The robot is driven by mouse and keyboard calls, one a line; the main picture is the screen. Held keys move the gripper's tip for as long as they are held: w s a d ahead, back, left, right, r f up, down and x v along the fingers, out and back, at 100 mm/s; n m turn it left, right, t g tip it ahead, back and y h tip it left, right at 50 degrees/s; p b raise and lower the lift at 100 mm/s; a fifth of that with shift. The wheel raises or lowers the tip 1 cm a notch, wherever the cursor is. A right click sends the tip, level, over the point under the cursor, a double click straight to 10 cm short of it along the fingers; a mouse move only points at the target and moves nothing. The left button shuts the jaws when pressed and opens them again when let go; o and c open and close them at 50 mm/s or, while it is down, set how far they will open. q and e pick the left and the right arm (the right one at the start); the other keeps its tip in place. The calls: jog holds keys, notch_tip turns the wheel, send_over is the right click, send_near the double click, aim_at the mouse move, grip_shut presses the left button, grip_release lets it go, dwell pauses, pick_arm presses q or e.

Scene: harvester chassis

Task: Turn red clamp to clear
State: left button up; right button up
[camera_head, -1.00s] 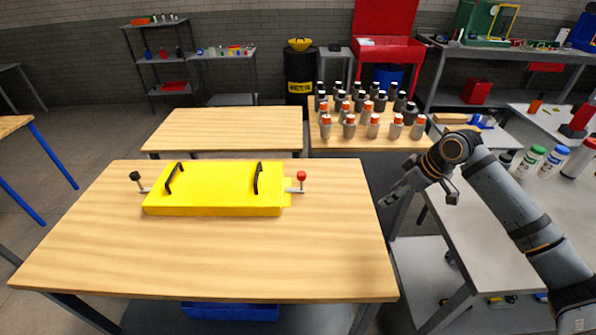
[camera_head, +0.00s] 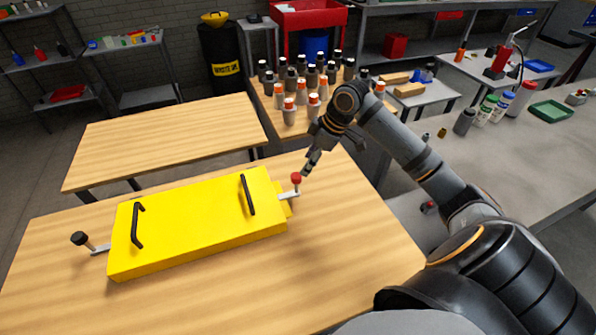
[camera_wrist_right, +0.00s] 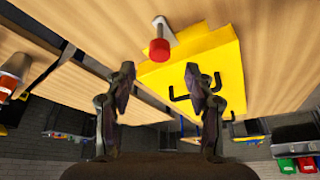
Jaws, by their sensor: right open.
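The red clamp (camera_head: 296,179) is a red knob on a short metal arm at the right end of a yellow box (camera_head: 190,235) with two black handles. The box lies on a wooden table. A black-knobbed clamp (camera_head: 80,239) sits at its left end. My right gripper (camera_head: 308,170) is just behind and above the red knob, apart from it or nearly touching; I cannot tell which. In the right wrist view the gripper (camera_wrist_right: 157,85) is open and empty, and the red knob (camera_wrist_right: 159,50) shows beyond its fingertips, between the finger lines. My left gripper is not in view.
Behind the table stands another bare wooden table (camera_head: 165,140). Several bottles with orange and black caps (camera_head: 300,90) stand on a table behind my right arm. A grey bench (camera_head: 500,160) with bottles and a green tray (camera_head: 551,113) is on the right. The tabletop in front of the box is clear.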

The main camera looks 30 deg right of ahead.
aim_at(298, 176)
jog(key=x, duration=0.5)
jog(key=shift+w+a+f, duration=0.15)
jog(key=shift+w+a, duration=0.05)
jog(key=shift+w, duration=0.15)
jog(key=shift+f, duration=0.6)
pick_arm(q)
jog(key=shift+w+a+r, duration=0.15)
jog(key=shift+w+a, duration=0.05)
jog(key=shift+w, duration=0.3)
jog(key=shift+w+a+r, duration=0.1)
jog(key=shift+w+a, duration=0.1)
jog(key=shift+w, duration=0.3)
pick_arm(e)
grip_shut()
